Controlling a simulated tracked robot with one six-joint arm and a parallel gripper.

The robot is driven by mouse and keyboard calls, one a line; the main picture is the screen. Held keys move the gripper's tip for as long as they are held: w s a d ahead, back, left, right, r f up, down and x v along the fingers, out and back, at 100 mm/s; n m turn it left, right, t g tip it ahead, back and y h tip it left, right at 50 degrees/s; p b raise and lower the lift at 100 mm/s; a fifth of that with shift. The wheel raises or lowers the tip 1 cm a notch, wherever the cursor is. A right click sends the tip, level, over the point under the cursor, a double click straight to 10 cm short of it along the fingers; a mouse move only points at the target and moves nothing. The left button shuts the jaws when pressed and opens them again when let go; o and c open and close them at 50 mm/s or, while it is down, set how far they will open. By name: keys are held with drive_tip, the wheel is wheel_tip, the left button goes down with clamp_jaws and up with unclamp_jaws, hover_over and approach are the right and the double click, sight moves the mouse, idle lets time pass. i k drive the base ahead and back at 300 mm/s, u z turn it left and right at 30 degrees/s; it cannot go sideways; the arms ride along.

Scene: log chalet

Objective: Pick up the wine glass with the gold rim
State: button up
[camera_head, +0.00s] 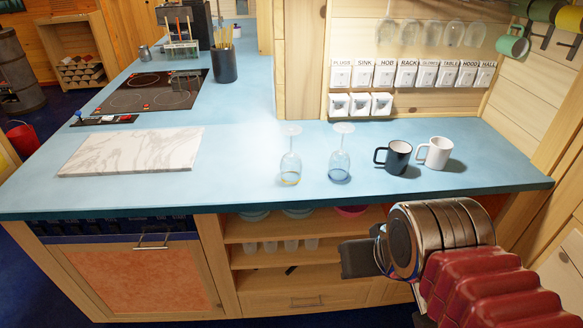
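Two clear wine glasses stand upside down on the blue worktop, feet up. The left wine glass (290,166) shows a gold-yellow rim where it meets the worktop. The right wine glass (339,164) has a bluish rim. They stand side by side with a gap between them. My gripper (357,258) is in front of the counter, below the worktop edge and to the lower right of both glasses, touching neither. Only a dark part of it shows beside my wrist, so its opening is hidden.
A dark mug (398,158) and a white mug (437,153) stand right of the glasses. A marble board (133,152) lies to the left. More glasses hang above the labelled switches (408,74). The worktop (235,178) between board and glasses is clear.

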sight(290, 166)
drive_tip(key=k, duration=1.25)
drive_tip(key=u, duration=0.45)
drive_tip(key=i, duration=0.75)
drive_tip(key=u, duration=0.5)
drive_tip(key=i, duration=1.5)
drive_tip(key=z, duration=0.4)
